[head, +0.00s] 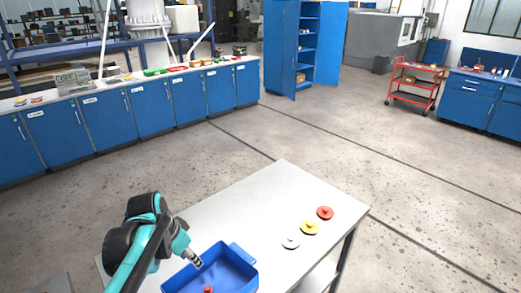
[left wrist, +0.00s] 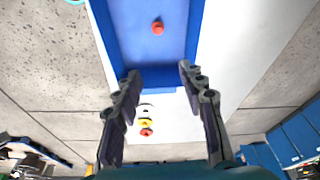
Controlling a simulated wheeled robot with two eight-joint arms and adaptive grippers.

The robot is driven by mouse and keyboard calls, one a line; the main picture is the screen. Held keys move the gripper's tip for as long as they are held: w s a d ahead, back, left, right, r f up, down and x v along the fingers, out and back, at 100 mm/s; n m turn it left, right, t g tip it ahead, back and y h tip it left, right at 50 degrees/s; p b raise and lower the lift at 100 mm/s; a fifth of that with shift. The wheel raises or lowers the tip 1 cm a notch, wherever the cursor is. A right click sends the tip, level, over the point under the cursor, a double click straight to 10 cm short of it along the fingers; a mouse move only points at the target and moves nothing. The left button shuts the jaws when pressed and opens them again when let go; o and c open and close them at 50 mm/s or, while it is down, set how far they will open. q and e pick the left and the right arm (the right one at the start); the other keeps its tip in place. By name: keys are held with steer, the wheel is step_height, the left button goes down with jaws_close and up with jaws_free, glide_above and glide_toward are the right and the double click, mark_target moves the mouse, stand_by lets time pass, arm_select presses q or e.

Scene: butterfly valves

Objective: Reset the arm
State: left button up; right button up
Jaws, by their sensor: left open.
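My left gripper (head: 197,263) is at the left end of the white table, above the blue tray (head: 246,255). In the left wrist view its fingers (left wrist: 158,76) are spread apart with nothing between them. A small red piece (head: 208,289) lies in the tray; it also shows in the left wrist view (left wrist: 157,28). On the table right of the tray, a white disc (head: 291,242), a yellow disc (head: 310,228) and a red disc (head: 325,213) sit in a row, each with a raised knob. My right gripper is in neither view.
The white table (head: 230,207) is bare behind the tray. Concrete floor lies around it. Blue cabinets (head: 105,118) line the back left. An open blue cupboard (head: 283,45) stands at the back, and a red cart (head: 413,87) stands at the right by a blue workbench (head: 470,97).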

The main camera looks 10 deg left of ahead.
arm_select(q)
steer(key=s+d+f+n+t+y+b, duration=0.1)
steer(key=s+d+f+n+t+b, duration=0.3)
steer(key=s, duration=0.6)
steer(key=d+f+n+b, duration=0.1)
steer(key=d+f, duration=0.1)
steer(key=d, duration=0.1)
steer(key=shift+d, duration=0.15)
